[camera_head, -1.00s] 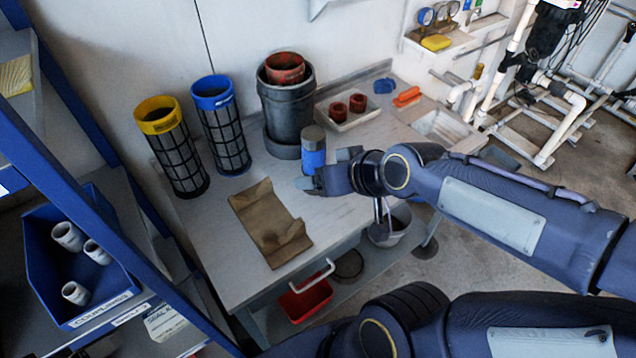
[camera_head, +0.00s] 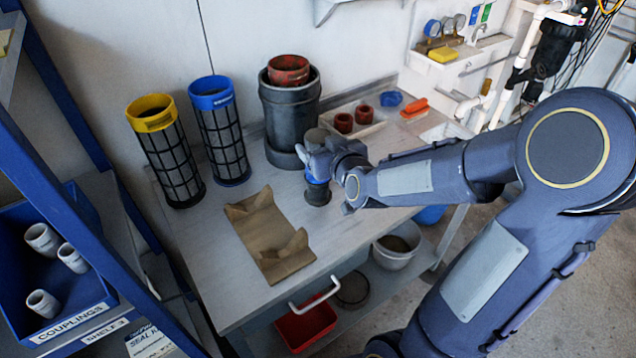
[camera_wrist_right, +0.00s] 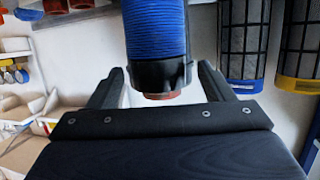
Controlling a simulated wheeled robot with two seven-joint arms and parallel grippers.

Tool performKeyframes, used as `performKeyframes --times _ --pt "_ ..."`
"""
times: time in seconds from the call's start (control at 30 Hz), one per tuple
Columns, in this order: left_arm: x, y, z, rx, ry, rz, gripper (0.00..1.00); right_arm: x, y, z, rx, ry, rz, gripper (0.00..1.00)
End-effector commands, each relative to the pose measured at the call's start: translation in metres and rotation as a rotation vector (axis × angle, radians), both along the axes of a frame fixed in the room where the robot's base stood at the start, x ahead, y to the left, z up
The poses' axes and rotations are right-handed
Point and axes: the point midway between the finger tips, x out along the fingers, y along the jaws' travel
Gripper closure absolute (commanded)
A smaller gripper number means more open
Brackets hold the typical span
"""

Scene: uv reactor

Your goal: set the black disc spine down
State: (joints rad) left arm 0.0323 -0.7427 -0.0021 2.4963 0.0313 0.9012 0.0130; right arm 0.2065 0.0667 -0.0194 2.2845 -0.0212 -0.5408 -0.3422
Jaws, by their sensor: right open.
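A blue ribbed cylinder with a dark end stands upright on the workbench (camera_head: 200,245); I take its black part as the black disc spine (camera_head: 317,194). In the right wrist view the same black end (camera_wrist_right: 162,73) shows below the blue ribbed discs (camera_wrist_right: 155,28), with a reddish-brown tip. My right gripper (camera_head: 318,158) is at the cylinder's upper part, partly hiding it. In the right wrist view its fingers (camera_wrist_right: 158,88) are spread either side of the cylinder, with gaps showing. My left gripper is out of view.
A dark grey pot (camera_head: 290,112) stands close behind the cylinder. Yellow-topped (camera_head: 167,150) and blue-topped (camera_head: 222,130) mesh cartridges stand to the left. A brown cradle (camera_head: 266,240) lies in front left. A tray with red cups (camera_head: 371,129) is behind right.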

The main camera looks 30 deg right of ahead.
Motion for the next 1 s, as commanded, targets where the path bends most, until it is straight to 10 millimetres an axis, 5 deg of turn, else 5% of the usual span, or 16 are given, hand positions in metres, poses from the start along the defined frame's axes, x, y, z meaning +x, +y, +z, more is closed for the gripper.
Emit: performKeyframes --times 0.3,0.6,1.0 --pt "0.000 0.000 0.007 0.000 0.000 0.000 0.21 0.039 -0.006 -0.016 0.002 0.003 0.002 0.26" --pt "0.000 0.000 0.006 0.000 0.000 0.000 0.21 0.044 -0.007 -0.018 0.001 0.001 0.001 0.26" --pt "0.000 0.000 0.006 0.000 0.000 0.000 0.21 0.044 -0.007 -0.017 0.001 0.001 0.001 0.77"
